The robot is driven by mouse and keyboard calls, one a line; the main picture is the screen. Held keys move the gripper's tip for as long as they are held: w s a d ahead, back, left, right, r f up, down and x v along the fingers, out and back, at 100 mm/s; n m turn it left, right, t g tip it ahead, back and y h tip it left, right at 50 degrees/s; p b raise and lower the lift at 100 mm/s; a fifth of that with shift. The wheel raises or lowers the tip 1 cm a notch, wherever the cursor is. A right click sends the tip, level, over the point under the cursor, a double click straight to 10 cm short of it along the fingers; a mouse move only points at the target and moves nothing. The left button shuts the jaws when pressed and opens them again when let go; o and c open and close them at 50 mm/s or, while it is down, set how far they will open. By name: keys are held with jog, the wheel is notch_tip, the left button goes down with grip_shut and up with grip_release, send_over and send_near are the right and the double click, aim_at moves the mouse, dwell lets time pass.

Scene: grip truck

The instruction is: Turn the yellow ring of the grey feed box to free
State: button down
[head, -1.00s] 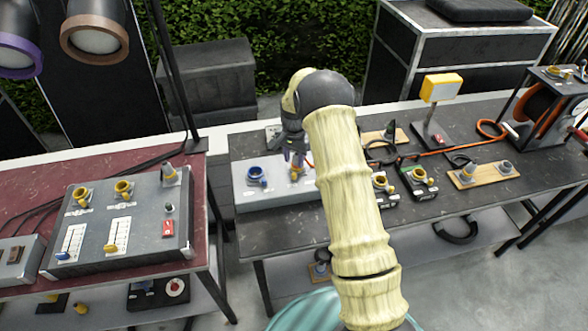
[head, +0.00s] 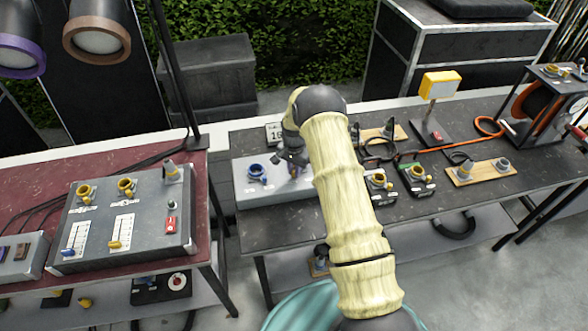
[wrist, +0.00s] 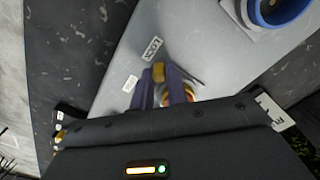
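The grey feed box (head: 240,186) stands on the dark table, with a blue ring (head: 257,173) on its left part. My gripper (head: 297,166) is over the box, right of the blue ring, and hides most of the yellow ring in the head view. In the wrist view my two purple-grey fingers (wrist: 160,84) stand on either side of a yellow part of the yellow ring (wrist: 158,72) and appear to grip it. The rest of this ring is hidden by the fingers and gripper body.
The blue ring (wrist: 278,8) is close by at the upper right of the wrist view. Small black boxes with yellow-ringed sockets (head: 380,183) stand right of the feed box. A large grey control box (head: 125,215) is on the red table at left.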

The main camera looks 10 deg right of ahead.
jog(key=shift+d+b, duration=0.1)
jog(key=shift+b, duration=0.2)
jog(key=n+b, duration=0.1)
jog(key=d+n+b, duration=0.1)
jog(key=shift+s+f+n, duration=0.15)
jog(key=shift+n, duration=0.15)
jog(key=shift+d+n+b, duration=0.5)
jog(key=shift+n+b, duration=0.5)
jog(key=shift+n, duration=0.2)
jog(key=d+n+b, duration=0.1)
jog(key=n, duration=0.2)
jog(key=shift+d+b, duration=0.2)
jog(key=shift+b, duration=0.1)
jog(key=shift+w+d+r+n+b, duration=0.1)
jog(key=shift+w+d+n+b, duration=0.05)
jog(key=shift+n, duration=0.4)
jog(key=shift+w+d+r+n+b, duration=0.1)
jog(key=shift+d+n+b, duration=0.05)
jog(key=shift+n, duration=0.4)
jog(key=c, duration=1.4)
grip_release()
